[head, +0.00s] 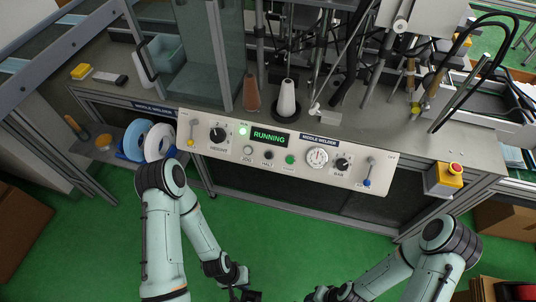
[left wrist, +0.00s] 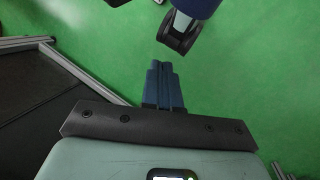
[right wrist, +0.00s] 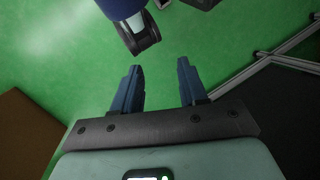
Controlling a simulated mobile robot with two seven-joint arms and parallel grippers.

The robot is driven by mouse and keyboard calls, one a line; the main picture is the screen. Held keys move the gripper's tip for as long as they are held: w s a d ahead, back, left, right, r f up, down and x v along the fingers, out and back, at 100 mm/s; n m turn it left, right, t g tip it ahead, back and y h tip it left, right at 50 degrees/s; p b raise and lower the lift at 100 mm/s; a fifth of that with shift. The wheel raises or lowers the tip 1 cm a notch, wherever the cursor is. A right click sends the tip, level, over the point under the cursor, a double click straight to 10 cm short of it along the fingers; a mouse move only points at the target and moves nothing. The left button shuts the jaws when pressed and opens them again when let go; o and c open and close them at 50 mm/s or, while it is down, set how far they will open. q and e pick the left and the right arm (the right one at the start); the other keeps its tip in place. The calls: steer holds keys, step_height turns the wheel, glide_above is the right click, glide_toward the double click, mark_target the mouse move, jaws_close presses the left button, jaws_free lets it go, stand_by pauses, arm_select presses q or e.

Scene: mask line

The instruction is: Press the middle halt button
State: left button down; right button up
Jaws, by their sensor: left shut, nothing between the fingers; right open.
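The sloped cream control panel (head: 345,178) runs along the front of the machine and bears a "MIDDLE WELDER" label (head: 318,140). Its green-lit display (head: 270,138) reads RUNNING. Below it sit a pale button (head: 248,150), a dark button (head: 268,155) whose small label seems to read HALT, and a green button (head: 290,159). My left gripper (head: 246,295) is low over the floor, well short of the panel; its fingers (left wrist: 158,68) are shut with nothing between them. My right gripper (right wrist: 160,66) is open and empty, also low in front of the machine.
The panel also has dials (head: 317,157), knobs and levers (head: 368,172). A yellow box (head: 440,182) with a red-topped button (head: 455,169) stands at the right. Rolls of material (head: 158,142) sit at the left. Green floor (head: 270,225) is clear between my arms and the panel.

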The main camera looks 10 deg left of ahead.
arm_select(q)
steer(key=w+a+f+m+t+y+b, duration=0.1)
steer(key=w+m+t+b, duration=0.1)
steer(key=w, duration=0.3)
steer(key=w+a+m+t+b, duration=0.1)
steer(key=w+t+b, duration=0.15)
steer(key=w, duration=0.25)
steer(key=m+t+y+b, duration=0.3)
steer(key=m+t+b, duration=0.6)
steer(key=t+b, duration=0.55)
glide_toward(269, 155)
step_height(269, 155, up, 8)
steer(key=t+p, duration=0.1)
steer(key=shift+s+a+f, duration=0.15)
steer(key=shift+s+a, duration=0.1)
steer(key=shift+s, duration=0.2)
arm_select(e)
steer(key=w+d+f+t, duration=0.1)
steer(key=w+f, duration=0.2)
steer(key=f, duration=0.6)
steer(key=w+d+f+t+h, duration=0.1)
steer(key=w+d+f, duration=0.1)
steer(key=f, duration=0.7)
steer(key=shift+w+m+t, duration=0.3)
steer(key=shift+w+t, duration=0.1)
steer(key=shift+w, duration=0.25)
